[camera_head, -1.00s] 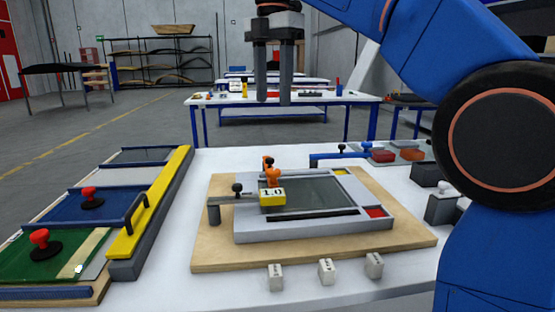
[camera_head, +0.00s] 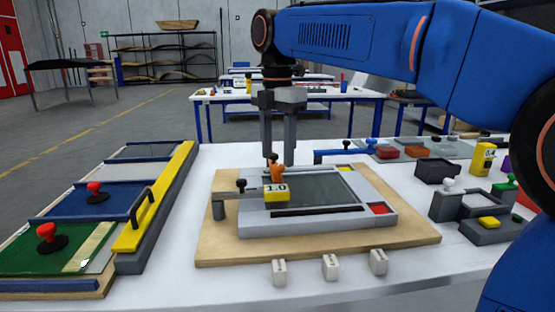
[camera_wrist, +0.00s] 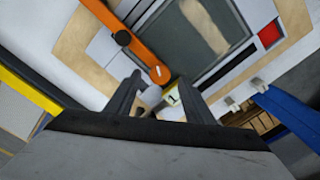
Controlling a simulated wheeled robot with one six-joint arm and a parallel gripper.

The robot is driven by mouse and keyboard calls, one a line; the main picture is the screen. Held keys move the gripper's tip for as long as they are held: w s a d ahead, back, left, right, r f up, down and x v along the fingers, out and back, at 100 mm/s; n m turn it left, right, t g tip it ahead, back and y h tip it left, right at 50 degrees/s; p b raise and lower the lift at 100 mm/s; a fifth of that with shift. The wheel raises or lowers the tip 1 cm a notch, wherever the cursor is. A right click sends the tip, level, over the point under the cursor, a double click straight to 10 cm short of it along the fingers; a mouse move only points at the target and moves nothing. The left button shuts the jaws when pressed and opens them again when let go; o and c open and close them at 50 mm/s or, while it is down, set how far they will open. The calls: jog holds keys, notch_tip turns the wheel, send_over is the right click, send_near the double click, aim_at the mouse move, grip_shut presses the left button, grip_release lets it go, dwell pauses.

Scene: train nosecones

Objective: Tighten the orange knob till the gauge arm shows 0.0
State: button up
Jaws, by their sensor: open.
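The gauge arm (camera_head: 236,194) reaches from a dark post to a yellow block (camera_head: 276,194) reading 1.0. The block shows partly in the wrist view (camera_wrist: 173,99). My gripper (camera_head: 279,150) is open, pointing down, over or behind the orange knob. In the wrist view its fingers (camera_wrist: 160,82) lie either side of the orange bar's near end. Contact cannot be told.
The frame lies on a wooden board (camera_head: 225,252) on the white table. Several small white blocks (camera_head: 331,267) stand in front. At left is a fixture with a yellow handled bar (camera_head: 150,205). At right are dark bins (camera_head: 437,171) and a yellow 0.4 block (camera_head: 483,158).

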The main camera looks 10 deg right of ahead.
aim_at(278, 172)
jog(key=shift+f, duration=1.3)
jog(key=c, duration=1)
jog(key=shift+c, duration=0.2)
jog(key=shift+m, duration=0.4)
